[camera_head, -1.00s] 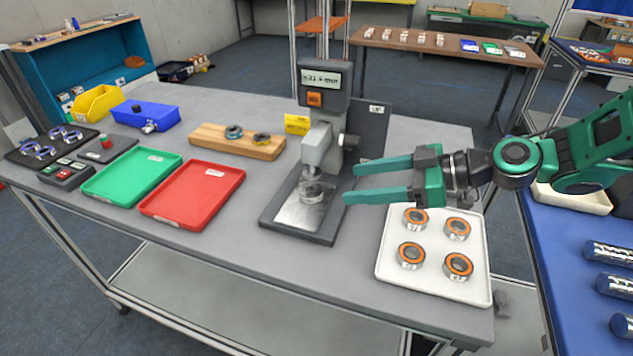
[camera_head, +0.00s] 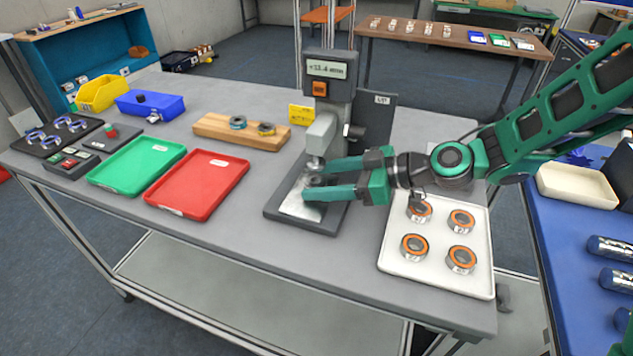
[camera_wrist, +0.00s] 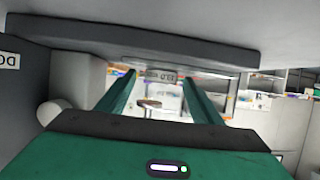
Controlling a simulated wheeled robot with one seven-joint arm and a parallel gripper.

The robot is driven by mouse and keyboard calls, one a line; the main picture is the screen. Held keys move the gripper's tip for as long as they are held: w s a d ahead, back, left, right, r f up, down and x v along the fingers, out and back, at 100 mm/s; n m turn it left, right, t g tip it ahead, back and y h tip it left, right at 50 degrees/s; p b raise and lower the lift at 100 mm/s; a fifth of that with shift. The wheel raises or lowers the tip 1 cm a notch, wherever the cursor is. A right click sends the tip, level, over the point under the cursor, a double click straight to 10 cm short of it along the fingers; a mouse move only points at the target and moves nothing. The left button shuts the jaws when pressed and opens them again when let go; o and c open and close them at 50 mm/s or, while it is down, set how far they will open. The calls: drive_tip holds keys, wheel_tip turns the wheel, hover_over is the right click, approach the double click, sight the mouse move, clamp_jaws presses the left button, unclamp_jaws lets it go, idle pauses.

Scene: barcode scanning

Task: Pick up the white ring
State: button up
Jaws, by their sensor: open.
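My gripper (camera_head: 316,178) is open, with its two green fingers reaching left over the base plate (camera_head: 298,205) of the measuring stand. A small pale grey ring (camera_head: 315,182), perhaps the white ring, sits under the stand's spindle, between the fingertips and partly hidden by them. A small ring-like disc also shows between the fingers in the wrist view (camera_wrist: 149,103). I cannot tell whether either finger touches it. No other plainly white ring shows.
The stand's column and display (camera_head: 328,70) rise just behind my fingers. A white tray (camera_head: 390,258) with several orange-faced bearings lies below my wrist. Red (camera_head: 197,185) and green (camera_head: 135,163) trays and a wooden block (camera_head: 215,127) lie left.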

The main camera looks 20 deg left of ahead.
drive_tip(key=c, duration=1.3)
drive_tip(key=shift+c, duration=0.6)
drive_tip(key=shift+r, duration=0.2)
